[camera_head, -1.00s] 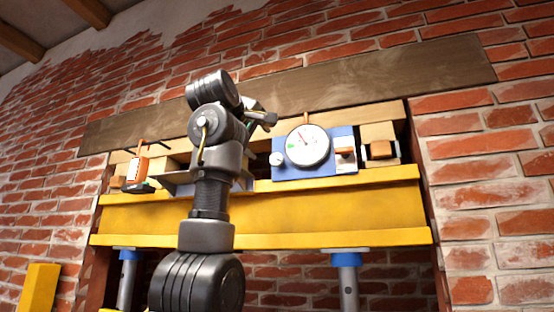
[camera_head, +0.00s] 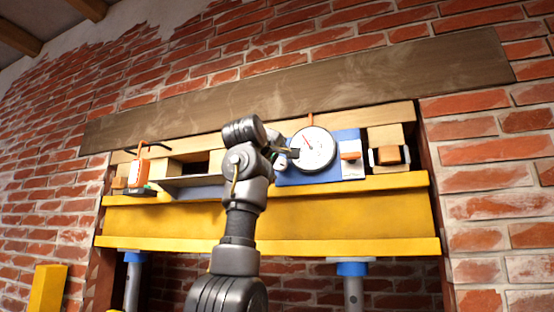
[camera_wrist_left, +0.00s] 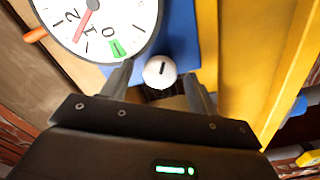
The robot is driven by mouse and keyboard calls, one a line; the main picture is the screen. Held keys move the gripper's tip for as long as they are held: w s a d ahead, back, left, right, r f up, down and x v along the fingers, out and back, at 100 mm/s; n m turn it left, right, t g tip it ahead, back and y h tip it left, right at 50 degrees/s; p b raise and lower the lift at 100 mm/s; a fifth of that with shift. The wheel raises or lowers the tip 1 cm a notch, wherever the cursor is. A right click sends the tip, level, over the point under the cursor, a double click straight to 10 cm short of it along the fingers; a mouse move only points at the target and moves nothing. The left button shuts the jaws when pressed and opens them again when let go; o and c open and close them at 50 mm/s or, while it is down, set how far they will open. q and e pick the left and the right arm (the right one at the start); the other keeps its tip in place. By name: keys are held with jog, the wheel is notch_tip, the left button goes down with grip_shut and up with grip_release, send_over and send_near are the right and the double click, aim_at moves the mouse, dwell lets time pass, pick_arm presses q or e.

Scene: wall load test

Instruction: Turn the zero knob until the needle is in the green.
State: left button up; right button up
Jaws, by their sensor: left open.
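The dial gauge (camera_head: 312,149) has a white face and sits on a blue plate (camera_head: 345,141). In the left wrist view the dial (camera_wrist_left: 100,20) shows its red needle (camera_wrist_left: 84,27) near the 1 and 2, apart from the green mark (camera_wrist_left: 117,48) by the 0. The white zero knob (camera_wrist_left: 160,71) with a dark line is beside the dial; it also shows partly in the head view (camera_head: 281,163). My left gripper (camera_head: 288,156) is open, its two fingers on either side of the knob. I cannot tell whether they touch it. My right gripper is not in view.
A yellow beam (camera_head: 270,222) runs below the plate, on posts with blue tops (camera_head: 352,268). A dark timber (camera_head: 300,88) crosses the brick wall above. An orange device (camera_head: 139,172) stands at the left, and wooden blocks (camera_head: 385,135) at the right.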

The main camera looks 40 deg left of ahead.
pick_arm(q)
jog(key=c, duration=1)
jog(key=shift+n, duration=0.4)
jog(key=n, duration=0.5)
jog(key=shift+n, duration=0.3)
jog(key=n, duration=0.3)
jog(key=shift+n, duration=0.3)
jog(key=shift+f+n, duration=0.1)
jog(key=shift+n, duration=1.4)
